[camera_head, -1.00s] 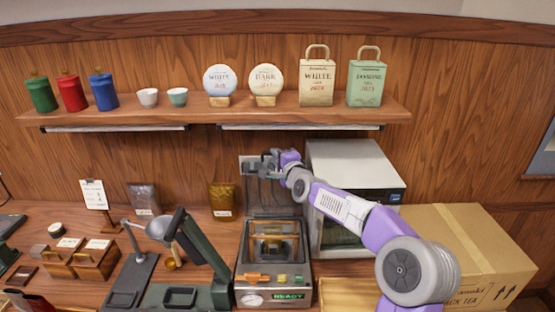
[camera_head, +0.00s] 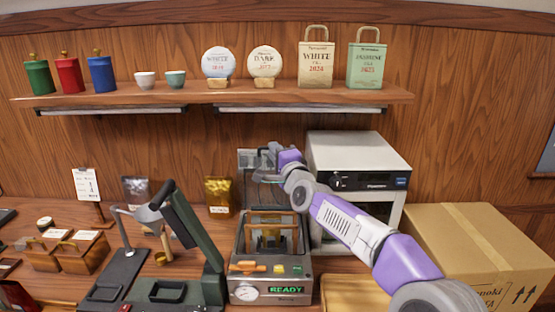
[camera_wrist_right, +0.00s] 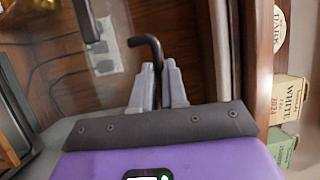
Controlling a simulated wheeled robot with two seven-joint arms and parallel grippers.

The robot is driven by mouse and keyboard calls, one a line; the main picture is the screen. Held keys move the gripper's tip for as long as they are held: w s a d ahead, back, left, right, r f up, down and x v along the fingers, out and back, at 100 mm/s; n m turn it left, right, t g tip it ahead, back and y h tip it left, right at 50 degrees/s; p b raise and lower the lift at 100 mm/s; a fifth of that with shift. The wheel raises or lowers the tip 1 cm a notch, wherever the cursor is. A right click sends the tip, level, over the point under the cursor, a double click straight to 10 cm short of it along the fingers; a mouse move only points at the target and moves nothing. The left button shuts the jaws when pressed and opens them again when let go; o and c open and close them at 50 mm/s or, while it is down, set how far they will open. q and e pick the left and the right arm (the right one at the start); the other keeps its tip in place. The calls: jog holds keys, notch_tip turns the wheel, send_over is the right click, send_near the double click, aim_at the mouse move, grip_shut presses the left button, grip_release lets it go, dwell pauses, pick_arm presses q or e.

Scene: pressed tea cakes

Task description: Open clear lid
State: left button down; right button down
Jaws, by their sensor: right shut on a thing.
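The grey machine (camera_head: 272,293) with a green READY display stands at the middle of the counter. Its clear lid (camera_head: 248,161) stands raised, roughly upright at the machine's back, partly hidden by my right arm. My right gripper (camera_head: 266,170) is at the lid's upper part, above the back of the machine. In the right wrist view, the fingers (camera_wrist_right: 159,88) are closed around a black hooked handle (camera_wrist_right: 148,42). The lid itself is hard to make out there. My left gripper is not in view.
A cardboard box (camera_head: 470,245) and a white-topped appliance (camera_head: 358,155) stand right of the machine. A dark green press-like device (camera_head: 190,235) stands close on its left. A gold pouch (camera_head: 219,196) is behind. A wooden shelf (camera_head: 220,98) with tins, cups and bags runs above.

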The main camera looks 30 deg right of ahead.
jog(key=shift+s+a+f, duration=0.1)
jog(key=shift+s+f, duration=0.05)
jog(key=shift+f, duration=0.05)
